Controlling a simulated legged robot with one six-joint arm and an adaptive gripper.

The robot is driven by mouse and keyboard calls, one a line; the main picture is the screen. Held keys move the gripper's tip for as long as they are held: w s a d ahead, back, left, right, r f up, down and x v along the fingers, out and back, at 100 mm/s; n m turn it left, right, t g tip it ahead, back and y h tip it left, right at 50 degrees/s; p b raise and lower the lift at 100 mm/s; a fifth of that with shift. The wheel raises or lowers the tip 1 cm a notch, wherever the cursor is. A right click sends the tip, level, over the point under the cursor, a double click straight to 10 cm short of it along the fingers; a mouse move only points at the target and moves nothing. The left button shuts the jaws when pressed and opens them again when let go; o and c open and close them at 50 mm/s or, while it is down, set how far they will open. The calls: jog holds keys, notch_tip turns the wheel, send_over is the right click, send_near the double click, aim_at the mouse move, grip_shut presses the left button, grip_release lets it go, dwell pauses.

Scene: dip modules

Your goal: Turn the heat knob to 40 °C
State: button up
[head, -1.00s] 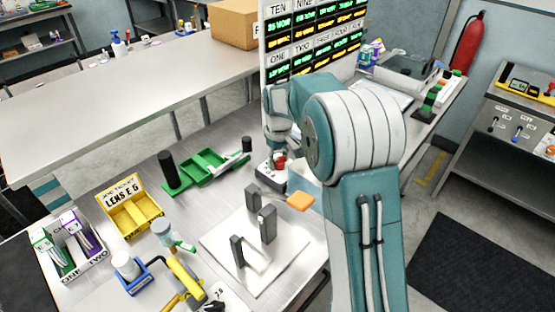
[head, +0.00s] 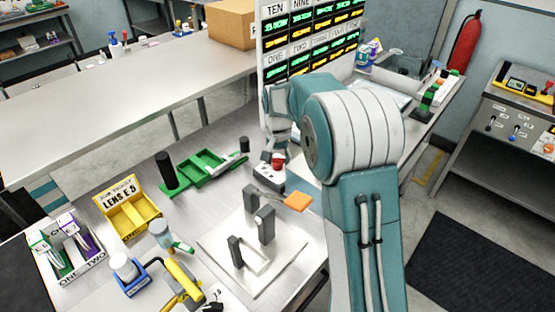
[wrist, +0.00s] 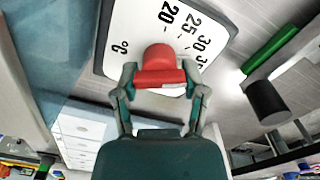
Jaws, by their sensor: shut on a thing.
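The heat knob (wrist: 160,72) is red, with a rounded hub and a raised bar. It sits on a white dial plate (wrist: 128,30) printed with °C, 20, 25, 30 and a partly cut-off 35. No 40 mark shows, and I cannot tell which number the knob points at. My gripper (wrist: 158,80) is shut on the knob's bar, one finger at each end.
A green tray (head: 205,172) with dark cylinders lies left of the box. A metal plate (head: 285,270) with grey posts and an orange-handled tool (head: 296,202) is in front. A yellow bin (head: 135,218) stands farther left. A tall display board (head: 310,40) rises behind my arm.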

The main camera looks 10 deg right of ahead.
jog(key=m, duration=0.4)
jog(key=shift+s+f, duration=0.15)
jog(key=shift+m, duration=2.1)
jog(key=o, duration=1.2)
jog(key=shift+c, duration=0.2)
jog(key=shift+r, duration=0.25)
notch_tip(320, 180, up, 12)
jog(key=shift+f, duration=0.2)
